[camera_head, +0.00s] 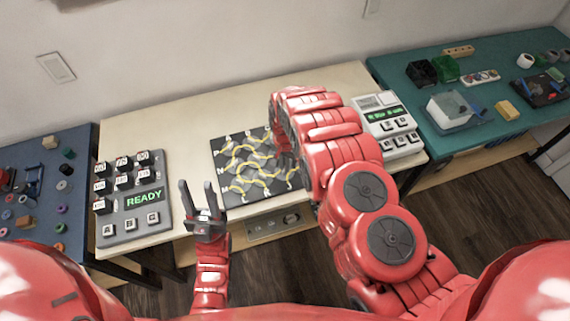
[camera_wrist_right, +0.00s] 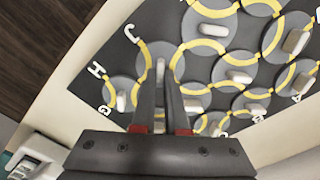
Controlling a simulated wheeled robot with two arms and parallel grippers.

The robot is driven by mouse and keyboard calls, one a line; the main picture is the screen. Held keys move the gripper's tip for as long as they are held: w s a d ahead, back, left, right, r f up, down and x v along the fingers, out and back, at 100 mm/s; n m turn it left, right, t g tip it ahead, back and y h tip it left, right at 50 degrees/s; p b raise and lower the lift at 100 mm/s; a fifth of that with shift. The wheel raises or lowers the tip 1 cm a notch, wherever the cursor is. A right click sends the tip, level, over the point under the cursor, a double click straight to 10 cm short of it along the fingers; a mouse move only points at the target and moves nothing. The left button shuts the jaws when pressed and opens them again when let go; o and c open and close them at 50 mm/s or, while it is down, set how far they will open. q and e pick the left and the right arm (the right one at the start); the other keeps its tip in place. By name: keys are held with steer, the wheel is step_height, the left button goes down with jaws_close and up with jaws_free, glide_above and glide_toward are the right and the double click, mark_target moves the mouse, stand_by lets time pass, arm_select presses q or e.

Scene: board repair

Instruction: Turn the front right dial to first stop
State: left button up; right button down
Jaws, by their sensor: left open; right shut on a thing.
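The dark board (camera_head: 220,148) lies on the cream table, with yellow curved tracks, round grey dials and white letters at its edges. In the right wrist view, the fingertips of my right gripper (camera_wrist_right: 162,76) are shut on the pale handle of a grey dial (camera_wrist_right: 161,62). Another dial (camera_wrist_right: 121,97) sits beside it, closer to the board corner between letters H and G. In the head view my right arm covers the board's right part and hides that gripper. My left gripper (camera_head: 198,190) is open and empty, near the board's front left corner.
A grey READY panel (camera_head: 146,200) with several buttons stands left of the board. A pale device (camera_head: 387,122) with a green screen stands to the right. Blue (camera_head: 82,150) and teal (camera_head: 400,75) side tables hold small parts.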

stand_by(0.4)
steer(key=c, duration=0.9)
jaws_free()
steer(key=shift+c, duration=0.2)
steer(key=shift+r, duration=0.3)
step_height(320, 180, up, 5)
steer(key=shift+w+f+b, duration=0.1)
steer(key=shift+b, duration=0.75)
step_height(320, 180, up, 12)
steer(key=p, duration=1)
